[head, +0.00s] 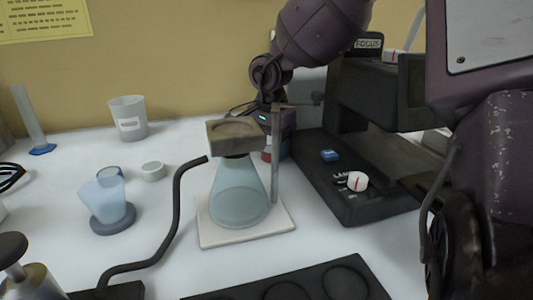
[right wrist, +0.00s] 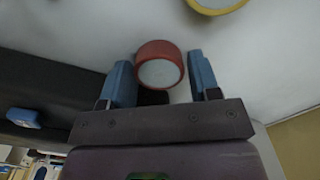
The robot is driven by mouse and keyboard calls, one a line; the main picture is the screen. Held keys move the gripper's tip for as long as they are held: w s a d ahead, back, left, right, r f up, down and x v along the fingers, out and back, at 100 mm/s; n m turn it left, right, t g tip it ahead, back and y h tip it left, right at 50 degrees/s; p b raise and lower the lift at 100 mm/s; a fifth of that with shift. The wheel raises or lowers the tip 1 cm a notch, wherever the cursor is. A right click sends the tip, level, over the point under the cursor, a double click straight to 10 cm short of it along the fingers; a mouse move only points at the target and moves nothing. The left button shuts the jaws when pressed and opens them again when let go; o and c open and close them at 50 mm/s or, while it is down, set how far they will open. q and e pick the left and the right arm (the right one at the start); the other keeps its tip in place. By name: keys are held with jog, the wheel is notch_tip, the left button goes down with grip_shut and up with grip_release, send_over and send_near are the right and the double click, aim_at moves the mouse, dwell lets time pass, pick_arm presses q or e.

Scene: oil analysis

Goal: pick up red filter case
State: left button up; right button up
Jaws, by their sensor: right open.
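The red filter case (right wrist: 160,50) is a short round case with a red rim and a pale grey disc face. In the right wrist view it sits between the two blue fingertips of my right gripper (right wrist: 160,68), with a gap on each side. The gripper is open and not closed on it. In the head view my right gripper (head: 278,122) reaches down behind the flask stand, and its fingers are mostly hidden. A small red patch of the case (head: 266,156) shows just below it. My left gripper is not in view.
A conical flask (head: 238,195) on a white stand base (head: 250,236) stands in front of the gripper. A black microscope (head: 345,205) is close on the right. A curved black tube (head: 174,220) rises in front. A yellow-rimmed case (right wrist: 217,8) lies near the red one.

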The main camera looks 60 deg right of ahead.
jog(key=shift+f, duration=0.1)
jog(key=shift+c, duration=0.4)
jog(key=c, duration=0.5)
